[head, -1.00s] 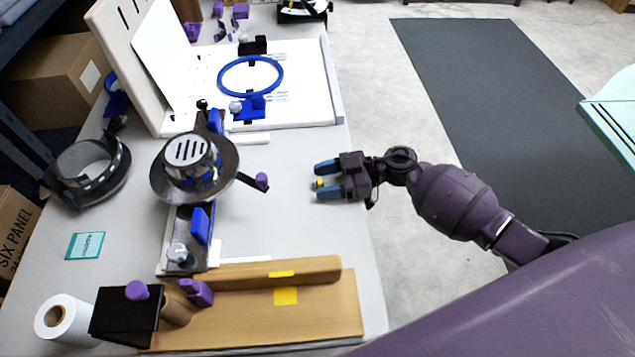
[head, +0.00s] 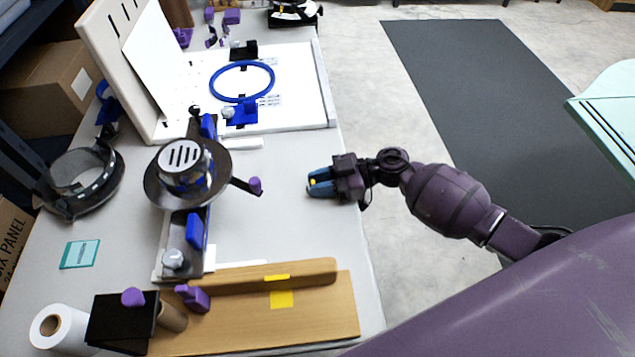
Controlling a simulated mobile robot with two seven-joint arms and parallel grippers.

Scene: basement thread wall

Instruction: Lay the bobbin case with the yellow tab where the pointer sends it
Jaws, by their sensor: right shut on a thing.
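My right gripper (head: 320,182) reaches in from the right, low over the bare tabletop near its right edge. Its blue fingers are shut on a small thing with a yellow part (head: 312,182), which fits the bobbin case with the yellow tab. The fingers hide most of it. A dial-like device (head: 296,12) stands at the far end of the table, too small to read; I cannot tell whether it is the pointer. My left gripper is not in view.
A round metal device (head: 186,175) with a purple-knobbed lever (head: 255,186) stands left of the gripper. Behind is a white board (head: 300,95) with a blue hoop (head: 242,65). In front lies a wooden board (head: 330,310) with a yellow patch (head: 282,298). The table between is clear.

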